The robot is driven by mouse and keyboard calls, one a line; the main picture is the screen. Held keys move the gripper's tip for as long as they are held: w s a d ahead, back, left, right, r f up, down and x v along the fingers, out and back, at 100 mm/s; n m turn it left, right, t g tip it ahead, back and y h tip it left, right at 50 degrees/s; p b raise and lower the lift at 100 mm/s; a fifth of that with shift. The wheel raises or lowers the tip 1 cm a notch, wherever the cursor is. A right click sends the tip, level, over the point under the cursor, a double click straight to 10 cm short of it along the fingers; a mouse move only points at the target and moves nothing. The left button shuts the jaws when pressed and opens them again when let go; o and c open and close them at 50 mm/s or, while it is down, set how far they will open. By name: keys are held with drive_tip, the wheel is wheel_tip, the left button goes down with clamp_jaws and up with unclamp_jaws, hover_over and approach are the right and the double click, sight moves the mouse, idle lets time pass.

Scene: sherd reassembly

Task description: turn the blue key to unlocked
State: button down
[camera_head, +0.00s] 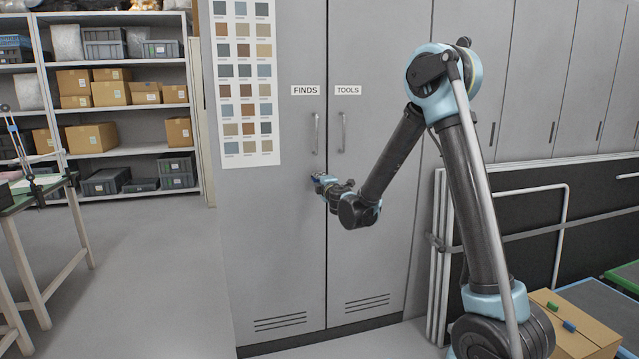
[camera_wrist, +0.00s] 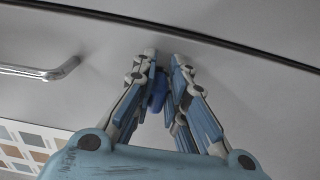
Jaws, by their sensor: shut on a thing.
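My gripper (camera_head: 316,182) reaches the grey door labelled FINDS (camera_head: 270,225), just left of the seam with the TOOLS door and below the handles. The wrist view shows both fingers (camera_wrist: 165,60) closed in around the blue key (camera_wrist: 157,93), with their tips near the door face. Only a dark blue part of the key shows between the fingers. The lock behind it and the key's turn angle are hidden. In the head view, my gripper mostly covers the key.
The FINDS handle (camera_head: 316,134) and the TOOLS handle (camera_head: 342,132) are above my gripper. A colour chart (camera_head: 244,85) hangs left. A cardboard box (camera_head: 575,325) stands at lower right near my arm. A green-topped table (camera_head: 30,193) is far left, with open floor between.

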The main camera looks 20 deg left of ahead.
drive_tip(key=shift+d, duration=0.15)
drive_tip(key=c, duration=1.7)
unclamp_jaws()
drive_tip(key=shift+w+f, duration=0.1)
drive_tip(key=shift+o, duration=0.5)
drive_tip(key=v, duration=1.2)
